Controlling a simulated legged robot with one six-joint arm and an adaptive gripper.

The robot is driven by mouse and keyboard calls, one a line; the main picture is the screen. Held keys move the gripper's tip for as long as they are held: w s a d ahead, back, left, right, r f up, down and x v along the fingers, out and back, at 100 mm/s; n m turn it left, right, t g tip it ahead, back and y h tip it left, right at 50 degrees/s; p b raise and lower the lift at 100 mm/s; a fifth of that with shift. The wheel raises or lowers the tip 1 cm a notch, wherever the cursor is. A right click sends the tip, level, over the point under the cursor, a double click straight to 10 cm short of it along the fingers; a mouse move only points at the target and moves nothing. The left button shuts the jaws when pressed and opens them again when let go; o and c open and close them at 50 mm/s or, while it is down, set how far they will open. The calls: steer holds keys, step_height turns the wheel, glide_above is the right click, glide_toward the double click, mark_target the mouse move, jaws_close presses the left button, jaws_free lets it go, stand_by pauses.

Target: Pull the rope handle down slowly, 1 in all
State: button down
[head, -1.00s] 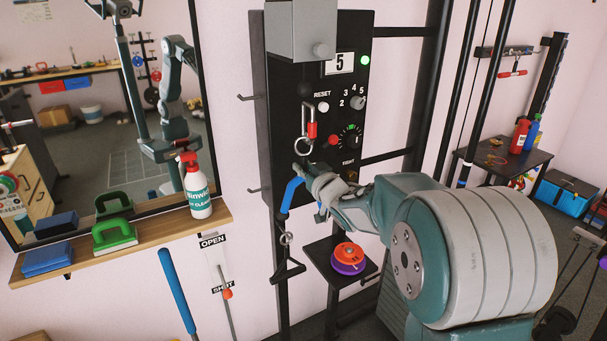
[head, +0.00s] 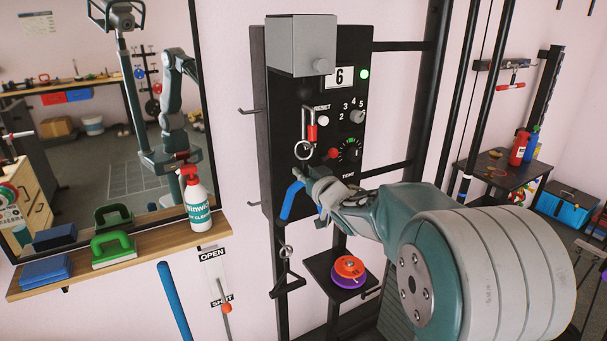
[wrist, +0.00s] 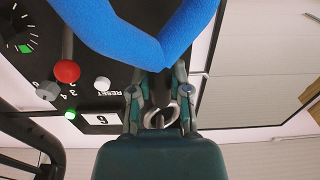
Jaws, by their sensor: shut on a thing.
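The rope handle is a blue rope (head: 292,200) that hangs in front of the black panel, below a metal ring (head: 304,150) and a red-sleeved clip. My gripper (head: 308,182) is shut on the rope near its upper middle, and one blue end shows on each side of it. In the wrist view the blue rope (wrist: 110,28) forms a bent V at the fingertips (wrist: 158,88), with the ring (wrist: 160,115) between the fingers. The fingers hide part of the rope. The panel's readout (head: 341,75) shows 6, beside a lit green lamp (head: 364,73).
A black triangle handle (head: 287,282) hangs below the rope. A small stand (head: 318,268) with an orange and purple disc stands under my arm. A shelf (head: 150,250) with a spray bottle (head: 197,202) is at left, and black posts (head: 430,110) are at right.

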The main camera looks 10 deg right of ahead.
steer(key=shift+r, duration=0.2)
steer(key=c, duration=0.5)
jaws_free()
